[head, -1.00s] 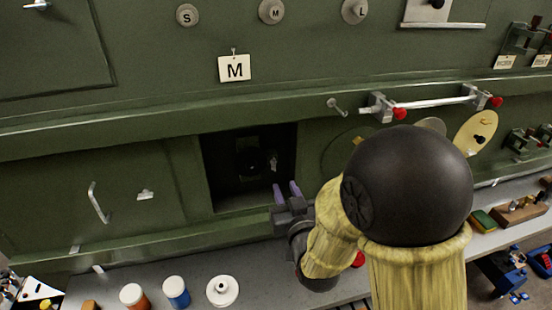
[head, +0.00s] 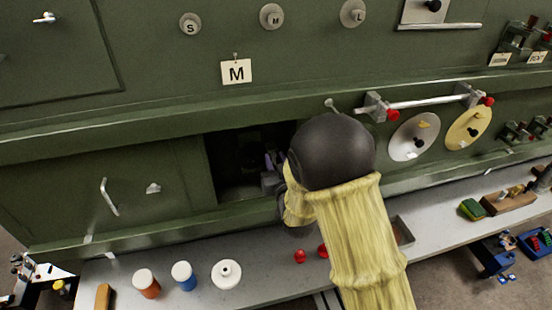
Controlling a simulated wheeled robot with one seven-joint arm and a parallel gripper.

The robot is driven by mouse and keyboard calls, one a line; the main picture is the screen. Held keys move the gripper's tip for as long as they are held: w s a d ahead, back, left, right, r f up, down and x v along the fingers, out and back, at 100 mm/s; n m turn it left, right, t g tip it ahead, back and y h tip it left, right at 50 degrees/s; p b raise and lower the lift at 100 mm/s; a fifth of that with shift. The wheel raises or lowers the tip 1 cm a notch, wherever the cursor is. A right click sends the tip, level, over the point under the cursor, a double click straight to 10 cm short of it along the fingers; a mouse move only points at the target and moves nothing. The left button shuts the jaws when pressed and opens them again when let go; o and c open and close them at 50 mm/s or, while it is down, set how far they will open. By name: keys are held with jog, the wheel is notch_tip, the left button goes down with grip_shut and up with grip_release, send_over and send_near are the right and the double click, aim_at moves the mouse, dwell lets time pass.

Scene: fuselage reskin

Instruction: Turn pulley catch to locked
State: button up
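My gripper (head: 272,161) reaches into a dark square recess (head: 225,186) in the green fuselage wall, in the head view. A dark round fitting (head: 250,153) sits deep in the recess just left of the fingertips. It may be the pulley catch, but shadow hides its shape and setting. I cannot tell whether the fingers touch it.
A white disc (head: 402,147) and a cream disc (head: 462,136) are on the wall at right, below a bar with red ends (head: 430,102). A grey shelf (head: 250,292) below holds several jars, a white spool (head: 227,274) and red knobs (head: 300,256).

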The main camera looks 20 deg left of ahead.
grip_shut()
jog(key=shift+f+m+b, duration=0.15)
jog(key=shift+m+b, duration=0.25)
jog(key=shift+b, duration=0.5)
jog(key=m+b, duration=0.8)
jog(key=b, duration=0.3)
jog(key=m+b, duration=0.9)
jog(key=b, duration=0.3)
jog(key=shift+w+d+f+b, duration=0.1)
jog(key=shift+d+f+b, duration=0.1)
jog(key=shift+b, duration=0.1)
jog(key=shift+r+m, duration=0.1)
jog(key=shift+m, duration=0.2)
